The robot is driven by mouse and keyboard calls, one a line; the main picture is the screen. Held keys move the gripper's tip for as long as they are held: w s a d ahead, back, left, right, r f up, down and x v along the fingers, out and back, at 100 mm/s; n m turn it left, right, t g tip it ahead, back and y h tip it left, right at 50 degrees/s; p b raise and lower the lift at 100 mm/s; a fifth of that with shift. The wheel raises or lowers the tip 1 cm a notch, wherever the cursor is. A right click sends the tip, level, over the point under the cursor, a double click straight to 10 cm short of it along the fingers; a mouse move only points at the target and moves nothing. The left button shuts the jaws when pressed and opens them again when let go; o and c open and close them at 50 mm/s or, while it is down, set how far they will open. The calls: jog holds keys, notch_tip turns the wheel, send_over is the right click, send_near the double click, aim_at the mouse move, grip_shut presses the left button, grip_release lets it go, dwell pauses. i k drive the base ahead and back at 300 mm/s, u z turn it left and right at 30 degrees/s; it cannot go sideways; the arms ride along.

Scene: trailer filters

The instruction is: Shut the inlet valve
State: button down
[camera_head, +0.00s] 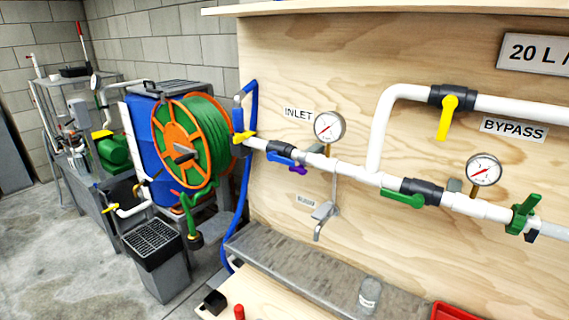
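The INLET label (298,114) is on the plywood wall, above the left part of a white pipe. Below it, a dark valve body with a blue lever (280,160) sits on the pipe. The blue lever lies roughly along the pipe. A small purple handle (298,170) is just right of it. A yellow handle (243,138) is at the pipe's left end, by the blue hose. No label sits directly on any of these handles. My gripper is not in view.
A yellow bypass lever (445,118) hangs down from the upper pipe. Green handles (402,200) (525,213) are on the lower pipe. Gauges (329,127) (484,169) and a tap (324,212) stand out from the wall. A hose reel (192,143) and grey bench (320,275) are nearby.

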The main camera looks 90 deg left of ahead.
aim_at(271, 155)
jog(key=u, duration=0.8)
jog(key=k, duration=1)
jog(key=u, duration=1.35)
jog(key=i, duration=1.1)
jog(key=u, duration=0.55)
